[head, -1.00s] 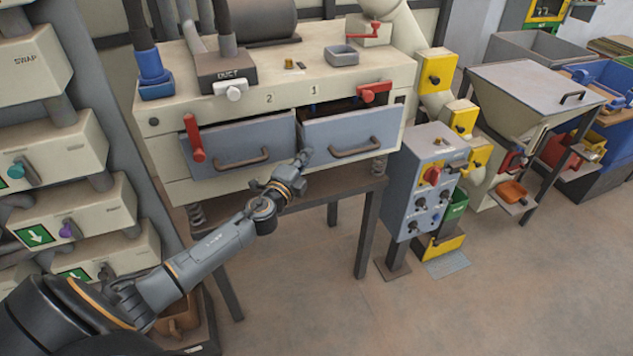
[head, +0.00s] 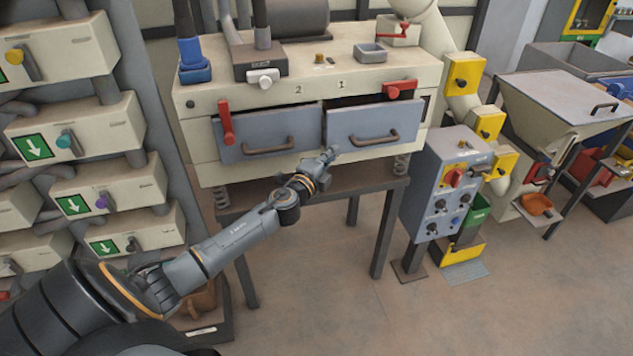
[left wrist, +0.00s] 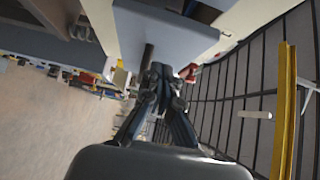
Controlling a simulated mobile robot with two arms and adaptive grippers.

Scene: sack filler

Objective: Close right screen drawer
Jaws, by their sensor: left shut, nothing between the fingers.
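The right screen drawer (head: 358,121) has a grey-blue front and a brown bar handle (head: 375,140). It stands partly pulled out, with a dark gap above its front. My left gripper (head: 331,153) is at the lower left corner of this front, left of the handle; I cannot tell whether it touches. Its fingers are together and empty, as the left wrist view (left wrist: 157,70) also shows, with a grey-blue panel (left wrist: 155,32) just beyond them. My right gripper is not in view.
The left drawer (head: 240,133), with its own handle (head: 270,146), also stands out from the cream machine. A grey control box (head: 430,190) stands to the right. The floor in front is clear.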

